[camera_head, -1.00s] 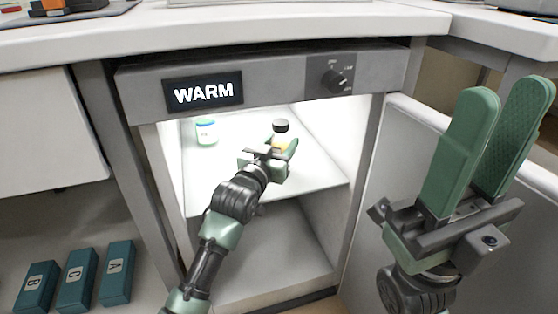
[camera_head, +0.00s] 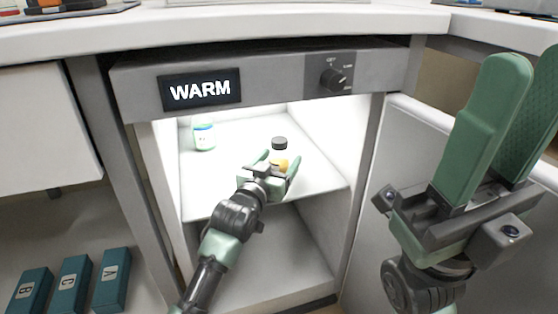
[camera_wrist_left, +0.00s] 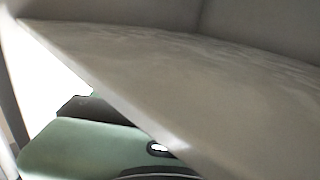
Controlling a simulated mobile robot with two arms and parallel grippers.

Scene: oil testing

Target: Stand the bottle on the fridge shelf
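The bottle with a dark cap (camera_head: 280,143) and yellow-orange contents (camera_head: 281,164) is upright at the shelf (camera_head: 232,176) inside the lit fridge. Its lower part is hidden by my left gripper, so its contact with the shelf cannot be seen. My left gripper (camera_head: 277,164) reaches in from the front; its fingers are spread, one on each side of the bottle. In the left wrist view a green part of the gripper (camera_wrist_left: 85,148) shows beside a pale panel edge, and no bottle shows. My right gripper (camera_head: 508,125) is open and empty at the right.
A second bottle with a blue band (camera_head: 204,137) stands at the back left of the shelf. The fridge front has a "WARM" display (camera_head: 200,91) and a knob (camera_head: 333,78). The fridge door (camera_head: 412,140) stands open at right. Teal boxes (camera_head: 70,283) sit at lower left.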

